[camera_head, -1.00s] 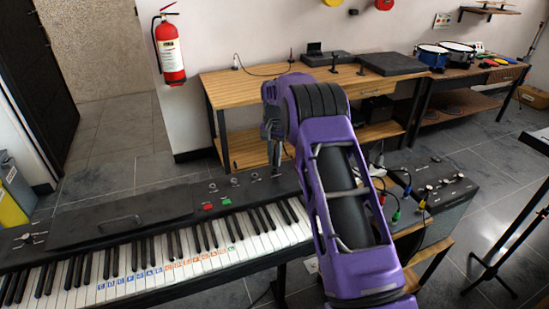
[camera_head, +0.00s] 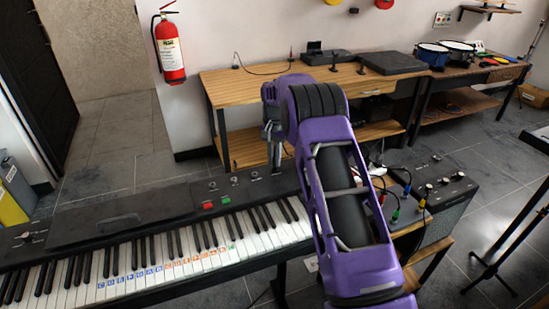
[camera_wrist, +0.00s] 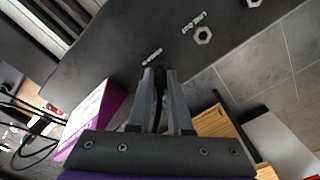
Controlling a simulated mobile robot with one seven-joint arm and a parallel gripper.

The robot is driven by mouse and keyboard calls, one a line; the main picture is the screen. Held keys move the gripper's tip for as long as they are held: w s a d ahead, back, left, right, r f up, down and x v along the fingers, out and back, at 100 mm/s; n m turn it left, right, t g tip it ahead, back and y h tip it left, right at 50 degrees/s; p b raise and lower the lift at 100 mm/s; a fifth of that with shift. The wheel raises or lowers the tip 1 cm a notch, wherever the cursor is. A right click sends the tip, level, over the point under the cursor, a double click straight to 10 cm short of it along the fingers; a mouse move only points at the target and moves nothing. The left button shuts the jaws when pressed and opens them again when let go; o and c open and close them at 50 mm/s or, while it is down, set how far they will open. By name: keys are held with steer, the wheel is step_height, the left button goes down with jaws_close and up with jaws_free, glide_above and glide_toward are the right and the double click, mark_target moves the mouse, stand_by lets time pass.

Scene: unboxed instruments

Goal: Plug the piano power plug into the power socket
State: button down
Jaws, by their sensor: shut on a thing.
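The black piano (camera_head: 150,212) spans the lower left of the head view, with its keys in front and small controls along its back strip. My gripper (camera_head: 277,172) points down at the piano's back right part. In the wrist view my gripper (camera_wrist: 160,73) is shut on a slim dark thing (camera_wrist: 159,88). I cannot tell whether this is the power plug. The fingertips overlap the dark panel (camera_wrist: 120,62) with its small metal fittings; I cannot tell whether they touch it. I cannot make out a power socket for certain.
A wooden workbench (camera_head: 245,90) stands behind the piano. In the wrist view, dark cables (camera_wrist: 32,118) lie at the left. A fire extinguisher (camera_head: 169,50) hangs on the wall.

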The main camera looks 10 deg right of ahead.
steer(key=shift+f+b, duration=0.3)
steer(key=shift+f, duration=0.4)
stand_by(0.3)
steer(key=c, duration=0.8)
jaws_free()
steer(key=shift+o, duration=0.2)
